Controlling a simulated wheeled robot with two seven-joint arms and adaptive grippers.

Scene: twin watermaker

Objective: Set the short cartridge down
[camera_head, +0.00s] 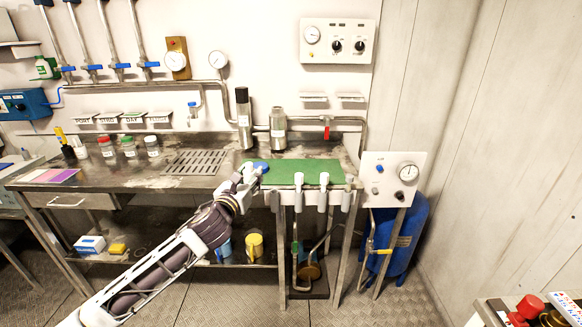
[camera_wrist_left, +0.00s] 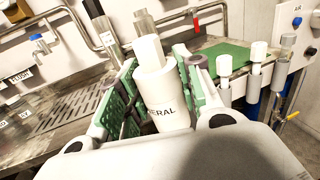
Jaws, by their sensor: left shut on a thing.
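My left gripper (camera_head: 251,172) is at the left front edge of the green mat (camera_head: 306,172) on the bench. In the left wrist view its green-padded fingers (camera_wrist_left: 155,95) are shut on a white cartridge (camera_wrist_left: 166,104) with a narrower white top. Dark letters on the cartridge read "ERAL", the rest of the word being hidden. The lower end of the cartridge is hidden by the gripper, so I cannot tell whether it touches anything. My right gripper is not in view.
A slotted drain (camera_head: 194,162) and lidded jars (camera_head: 129,147) are to the left. Most of the mat is clear.

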